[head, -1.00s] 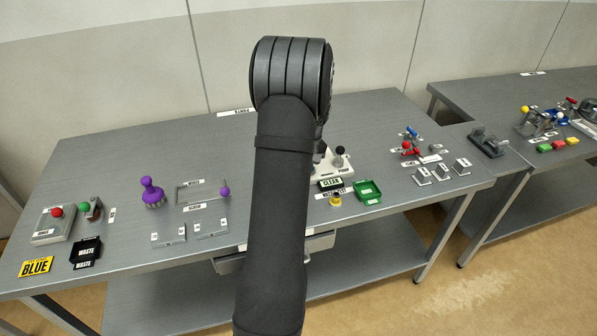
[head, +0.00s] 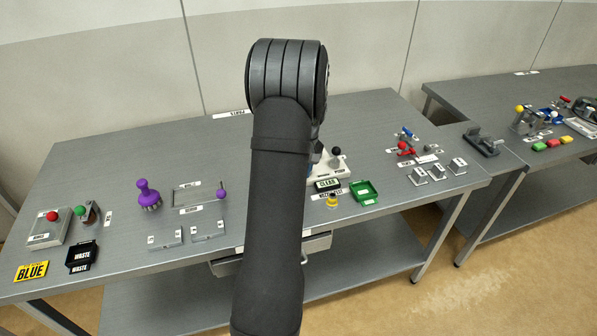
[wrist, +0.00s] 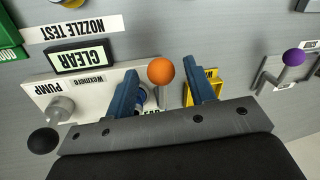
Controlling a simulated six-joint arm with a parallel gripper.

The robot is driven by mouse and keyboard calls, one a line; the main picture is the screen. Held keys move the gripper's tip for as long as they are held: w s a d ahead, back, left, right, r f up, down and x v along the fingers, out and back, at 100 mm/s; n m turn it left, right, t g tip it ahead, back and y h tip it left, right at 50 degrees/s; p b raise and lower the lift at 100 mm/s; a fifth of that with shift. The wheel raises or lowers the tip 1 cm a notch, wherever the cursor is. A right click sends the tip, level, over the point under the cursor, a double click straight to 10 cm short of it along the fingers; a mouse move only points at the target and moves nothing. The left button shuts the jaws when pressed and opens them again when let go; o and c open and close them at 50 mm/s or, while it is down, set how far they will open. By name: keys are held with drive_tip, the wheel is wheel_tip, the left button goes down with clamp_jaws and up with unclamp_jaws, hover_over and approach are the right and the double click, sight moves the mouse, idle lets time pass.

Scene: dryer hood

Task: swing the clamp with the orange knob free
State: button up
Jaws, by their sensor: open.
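The orange knob (wrist: 160,71) shows in the wrist view as a ball on a short grey stem, at the edge of the white pump board (wrist: 92,92). My gripper (wrist: 160,66) is open, with one blue finger to the left of the knob and one to its right. The knob appears between the fingers; I cannot tell whether either touches it. The clamp's lower parts are largely hidden by the fingers and gripper body.
A black knob (wrist: 43,141) stands on the pump board's left. A purple knob (wrist: 294,57) stands farther right. The "CLEAR" sign (wrist: 80,58) and a green tray (head: 364,192) are near the board.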

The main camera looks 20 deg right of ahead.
drive_tip(key=d+r, duration=0.3)
drive_tip(key=r, duration=1.4)
drive_tip(key=shift+w, duration=0.3)
drive_tip(key=shift+d, duration=0.1)
drive_tip(key=a+f, duration=0.1)
drive_tip(key=f, duration=0.4)
drive_tip(key=a+f, duration=0.1)
drive_tip(key=f, duration=0.5)
drive_tip(key=a+f, duration=0.1)
drive_tip(key=f, duration=0.5)
drive_tip(key=shift+s+a, duration=0.15)
drive_tip(key=shift+s, duration=0.2)
drive_tip(key=d+r, duration=0.3)
drive_tip(key=r, duration=1.4)
drive_tip(key=a+f, duration=0.1)
drive_tip(key=f, duration=0.4)
drive_tip(key=a+f, duration=0.1)
drive_tip(key=f, duration=0.5)
drive_tip(key=a+f, duration=0.1)
drive_tip(key=f, duration=0.4)
drive_tip(key=shift+f, duration=0.4)
drive_tip(key=shift+a+f, duration=0.1)
drive_tip(key=shift+f, duration=0.1)
drive_tip(key=shift+a+m, duration=0.45)
drive_tip(key=shift+m, duration=0.75)
